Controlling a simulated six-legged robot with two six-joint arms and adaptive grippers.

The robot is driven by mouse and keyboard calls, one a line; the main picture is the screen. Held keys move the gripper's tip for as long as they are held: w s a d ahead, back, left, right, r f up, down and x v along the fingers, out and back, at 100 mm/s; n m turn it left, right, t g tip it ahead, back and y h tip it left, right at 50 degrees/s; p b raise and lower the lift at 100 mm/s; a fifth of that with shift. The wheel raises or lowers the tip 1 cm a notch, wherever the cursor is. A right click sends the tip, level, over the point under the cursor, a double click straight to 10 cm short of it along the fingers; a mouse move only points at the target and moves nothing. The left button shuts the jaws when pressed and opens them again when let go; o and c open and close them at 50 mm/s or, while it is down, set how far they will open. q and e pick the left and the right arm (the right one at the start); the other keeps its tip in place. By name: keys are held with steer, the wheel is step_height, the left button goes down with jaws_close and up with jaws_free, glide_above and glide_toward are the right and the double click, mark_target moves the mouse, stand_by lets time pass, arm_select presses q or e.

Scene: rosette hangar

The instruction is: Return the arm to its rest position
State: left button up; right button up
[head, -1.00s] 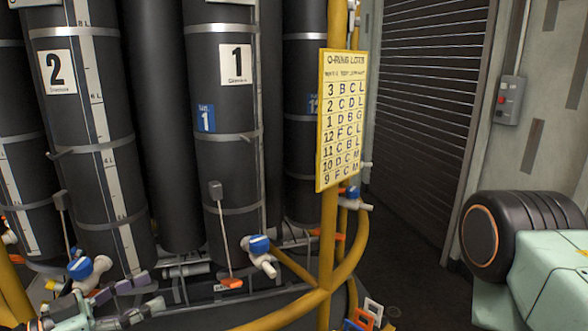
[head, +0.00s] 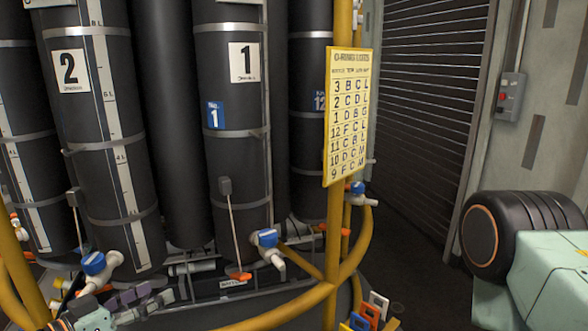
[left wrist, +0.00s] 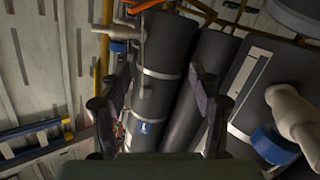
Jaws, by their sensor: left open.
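My left gripper (head: 140,300) is at the lower left of the head view, in front of the foot of the black cylinders, with purplish-grey fingers. In the left wrist view its two fingers (left wrist: 157,95) stand wide apart, open, with nothing between them close up. Black cylinders show beyond the gap. Most of my left arm is outside the head view. My right gripper does not show.
Cylinder 2 (head: 98,165) and cylinder 1 (head: 231,165) stand behind a curved yellow rail (head: 268,318). Blue-handled valves (head: 267,238) stick out near their feet. A yellow O-ring list (head: 347,118) hangs on a post. A shutter (head: 425,120) is to the right.

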arm_select(q)
steer(key=s+d+f+n+g+y+b, duration=0.25)
steer(key=s+f+g, duration=0.25)
steer(key=s+f, duration=0.55)
steer(key=s+d+f+n+g+y+b, duration=0.1)
steer(key=s+f+n+g+y+b, duration=0.2)
steer(key=s+f, duration=0.8)
steer(key=s+f+m+g+y+b, duration=0.1)
steer(key=s+f+g, duration=0.4)
steer(key=s+f, duration=0.6)
steer(key=shift+s+y+b, duration=0.35)
steer(key=shift+y+b, duration=0.35)
steer(key=shift+y, duration=0.45)
steer(key=shift+s+m, duration=0.1)
steer(key=shift+m, duration=0.15)
steer(key=shift+d, duration=0.1)
